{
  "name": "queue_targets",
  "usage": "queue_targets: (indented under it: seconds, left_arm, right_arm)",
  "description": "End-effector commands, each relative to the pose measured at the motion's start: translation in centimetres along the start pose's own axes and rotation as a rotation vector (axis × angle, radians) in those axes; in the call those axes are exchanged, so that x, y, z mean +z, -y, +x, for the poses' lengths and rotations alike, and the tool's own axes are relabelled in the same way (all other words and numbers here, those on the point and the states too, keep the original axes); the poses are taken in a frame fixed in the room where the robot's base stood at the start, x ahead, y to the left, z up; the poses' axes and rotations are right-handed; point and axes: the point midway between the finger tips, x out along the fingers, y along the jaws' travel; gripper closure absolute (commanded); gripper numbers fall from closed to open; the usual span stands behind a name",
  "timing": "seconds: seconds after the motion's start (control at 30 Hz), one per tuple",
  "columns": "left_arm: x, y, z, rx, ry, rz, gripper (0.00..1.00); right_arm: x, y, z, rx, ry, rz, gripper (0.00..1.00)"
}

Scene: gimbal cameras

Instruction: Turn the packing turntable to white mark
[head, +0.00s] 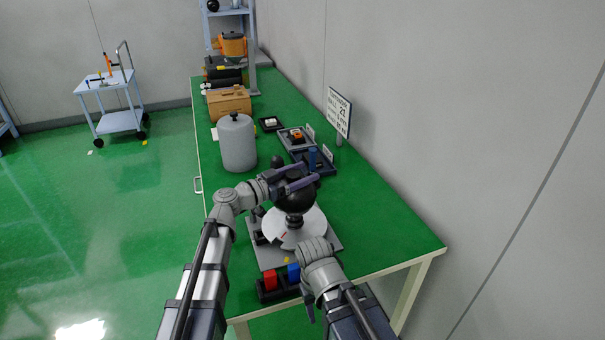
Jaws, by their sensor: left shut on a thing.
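The packing turntable shows as a pale round disc (311,225) on a grey base plate (268,259) near the front of the green bench. A large black ball (296,201) stands on a dark stem above the disc's middle. My left gripper (300,184) reaches in from the left and is shut at the black ball, its fingers lying across the ball's top. A small red mark (283,237) shows near the disc's front edge. I cannot make out a white mark. My right wrist (318,257) covers the disc's front right edge; its fingers cannot be made out.
A black tray (263,295) with red and blue blocks sits at the bench's front edge. A grey canister (236,143), small trays (297,138), a cardboard box (229,103) and a sign (338,112) stand farther back. The bench's right front (395,235) is clear.

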Motion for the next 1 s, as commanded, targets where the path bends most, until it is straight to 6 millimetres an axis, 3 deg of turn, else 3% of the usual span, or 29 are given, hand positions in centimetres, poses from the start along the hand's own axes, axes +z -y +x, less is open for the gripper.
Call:
queue_targets:
  seconds: [0.03, 0.37, 1.0]
  left_arm:
    - [0.07, -0.04, 0.01, 0.001, 0.002, 0.001, 0.64]
    - [0.15, -0.1, -0.01, 0.002, 0.005, 0.003, 1.0]
    - [0.28, -0.28, 0.07, 0.025, 0.007, 0.003, 1.0]
  right_arm:
    - [0.0, 0.0, 0.02, 0.0, 0.0, 0.0, 0.5]
    - [0.0, 0.0, 0.05, 0.0, 0.0, 0.0, 0.5]
    - [-0.01, 0.01, 0.13, 0.0, 0.0, 0.0, 0.5]
